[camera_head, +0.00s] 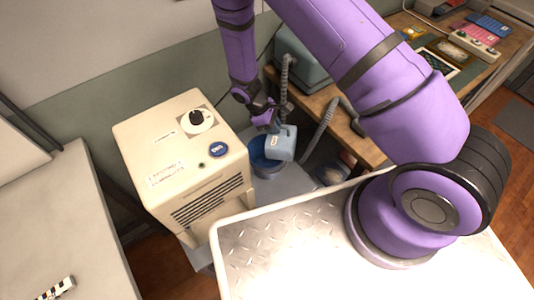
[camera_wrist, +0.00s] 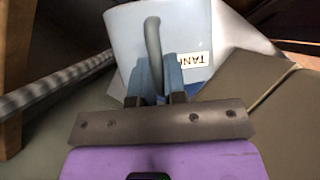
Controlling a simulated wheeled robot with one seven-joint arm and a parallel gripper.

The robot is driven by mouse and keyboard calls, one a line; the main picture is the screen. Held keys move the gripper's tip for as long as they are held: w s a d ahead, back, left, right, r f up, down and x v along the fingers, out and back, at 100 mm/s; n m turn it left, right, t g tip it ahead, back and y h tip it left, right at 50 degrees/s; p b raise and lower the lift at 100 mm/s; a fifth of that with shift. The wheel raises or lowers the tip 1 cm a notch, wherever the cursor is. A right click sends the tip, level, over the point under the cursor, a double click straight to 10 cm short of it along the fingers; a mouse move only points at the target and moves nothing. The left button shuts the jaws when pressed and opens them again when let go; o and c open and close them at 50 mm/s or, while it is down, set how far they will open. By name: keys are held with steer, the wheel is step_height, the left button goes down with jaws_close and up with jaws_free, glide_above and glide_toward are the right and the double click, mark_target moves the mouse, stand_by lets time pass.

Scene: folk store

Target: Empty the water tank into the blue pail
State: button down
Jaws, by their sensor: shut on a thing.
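The water tank (camera_head: 282,143) is a small light-blue box with a label, held tilted over the blue pail. In the wrist view the tank (camera_wrist: 185,30) fills the top middle, with a "TANK" label and a grey handle. My gripper (camera_head: 270,118) is shut on the tank's handle; in the wrist view its fingers (camera_wrist: 158,80) close around the handle. The blue pail (camera_head: 262,168) stands below the tank, partly hidden behind it. Whether water is flowing, and how much is in the tank or pail, cannot be seen.
A cream dehumidifier-like machine (camera_head: 165,140) with a black knob stands left of the pail. A wooden bench (camera_head: 345,135) with a grey-green machine (camera_head: 300,65) and a ribbed hose (camera_head: 318,130) is at right. A pale table (camera_head: 50,215) is at far left.

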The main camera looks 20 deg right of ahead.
steer(key=shift+w+a+g+h, duration=0.45)
steer(key=shift+a+h, duration=0.25)
steer(key=shift+a, duration=0.15)
steer(key=w+a+r+g+h, duration=0.2)
steer(key=a+r+h, duration=0.1)
steer(key=r, duration=0.4)
steer(key=w+a+r+g+h, duration=0.1)
steer(key=w+a+r+h, duration=0.1)
steer(key=r, duration=0.6)
steer(key=shift+a+r+g+h+p, duration=0.35)
steer(key=shift+a+h, duration=0.15)
steer(key=shift+a, duration=0.25)
steer(key=shift+a+r+h, duration=0.15)
steer(key=shift+r+h, duration=0.15)
steer(key=shift+r, duration=0.05)
steer(key=shift+f, duration=0.1)
